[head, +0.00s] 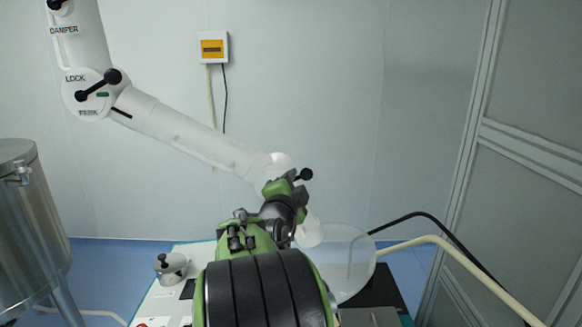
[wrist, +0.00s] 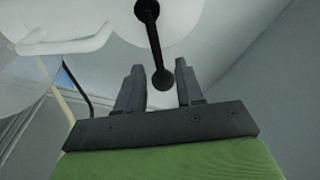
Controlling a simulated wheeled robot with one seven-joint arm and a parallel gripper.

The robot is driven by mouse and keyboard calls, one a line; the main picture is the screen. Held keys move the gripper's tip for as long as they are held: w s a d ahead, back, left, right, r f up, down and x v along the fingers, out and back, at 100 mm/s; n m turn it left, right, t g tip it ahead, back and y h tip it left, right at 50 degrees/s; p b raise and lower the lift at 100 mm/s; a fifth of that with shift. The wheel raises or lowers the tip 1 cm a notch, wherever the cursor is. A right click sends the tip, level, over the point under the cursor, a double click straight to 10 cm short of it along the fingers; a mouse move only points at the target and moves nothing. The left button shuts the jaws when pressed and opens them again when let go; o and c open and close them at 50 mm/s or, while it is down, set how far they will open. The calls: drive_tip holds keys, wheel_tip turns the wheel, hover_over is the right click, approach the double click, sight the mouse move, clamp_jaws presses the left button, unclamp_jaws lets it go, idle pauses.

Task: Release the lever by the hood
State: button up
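The lever by the hood is a black bar with round ends (head: 304,174) at the lower joint of the white extraction arm (head: 190,135). The clear round hood (head: 345,262) hangs just below that joint. In the wrist view the lever (wrist: 154,35) comes down from the white joint, and its ball end appears between my two finger tips. My gripper (wrist: 158,76) is open, with a finger on either side of the ball end. No contact shows. In the head view my green arm hides part of the joint, and my fingers are hard to make out.
Another black lever (head: 97,86) sits at the upper joint marked LOCK. A steel vessel (head: 30,225) stands at the left. A black hose (head: 425,214) and a beige pipe (head: 440,242) run to the right.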

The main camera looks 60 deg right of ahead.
sight(297, 178)
drive_tip(key=p+x, duration=0.1)
drive_tip(key=x, duration=0.4)
drive_tip(key=shift+d+p, duration=0.3)
drive_tip(key=shift+d, duration=0.1)
drive_tip(key=shift+a, duration=0.1)
clamp_jaws()
drive_tip(key=shift+r, duration=0.1)
